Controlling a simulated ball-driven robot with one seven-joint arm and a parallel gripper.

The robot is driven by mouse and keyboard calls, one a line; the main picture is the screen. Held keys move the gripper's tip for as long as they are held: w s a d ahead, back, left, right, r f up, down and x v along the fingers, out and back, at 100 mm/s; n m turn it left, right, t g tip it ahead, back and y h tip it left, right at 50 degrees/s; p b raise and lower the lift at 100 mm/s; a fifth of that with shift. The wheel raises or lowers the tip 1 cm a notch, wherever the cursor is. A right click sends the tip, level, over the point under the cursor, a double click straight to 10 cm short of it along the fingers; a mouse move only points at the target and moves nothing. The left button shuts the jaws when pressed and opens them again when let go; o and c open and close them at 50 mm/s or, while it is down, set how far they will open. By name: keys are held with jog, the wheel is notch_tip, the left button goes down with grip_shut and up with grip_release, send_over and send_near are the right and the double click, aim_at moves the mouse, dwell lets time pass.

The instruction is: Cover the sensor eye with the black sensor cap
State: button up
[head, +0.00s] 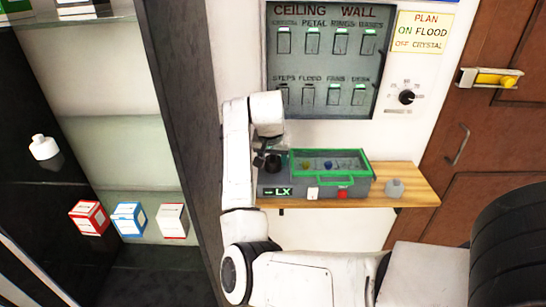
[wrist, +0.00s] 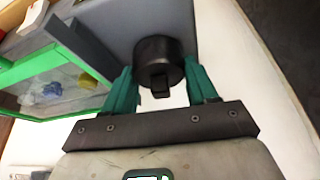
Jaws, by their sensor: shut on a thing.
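The black sensor cap (wrist: 157,58) is a short dark cylinder with a small tab, between the two teal fingers of my gripper (wrist: 158,75) in the wrist view. My gripper is shut on it. In the head view, my gripper (head: 268,149) is at the left end of the grey box (head: 325,190) marked LX, with the dark cap (head: 272,163) just below it. The cap is close against the grey box in the wrist view; I cannot tell whether it touches. The sensor eye is not visible.
The box has a green-framed clear lid (head: 345,181) with small coloured things inside. It stands on a wooden shelf (head: 412,188), with a small grey object (head: 394,187) to its right. A switch panel (head: 320,60) is above. A dark upright (head: 180,110) stands left of my arm.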

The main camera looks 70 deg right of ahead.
jog(key=shift+f, duration=0.2)
jog(key=o, duration=0.7)
jog(key=shift+o, duration=0.2)
jog(key=p+v, duration=1)
jog(key=v, duration=0.1)
dwell(0.7)
